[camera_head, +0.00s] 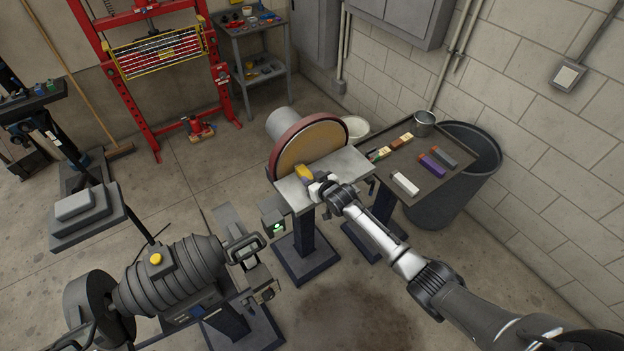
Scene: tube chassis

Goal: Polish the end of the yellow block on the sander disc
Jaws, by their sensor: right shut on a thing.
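The sander disc (312,148) is a tan round face with a red rim, standing upright behind a grey work table (348,163) on a dark pedestal. The yellow block (304,172) is just above or on the left part of that table, close in front of the disc. I cannot tell whether its end touches the disc. My right gripper (313,181) is at the block's near end and shut on it. The gripper partly hides the block. My left gripper does not show.
A side table (425,192) to the right holds several coloured bars and a metal cup (424,122). A dark bin (470,165) stands behind it. A grey ribbed machine (170,275) fills the lower left. A red press frame (155,70) stands at the back.

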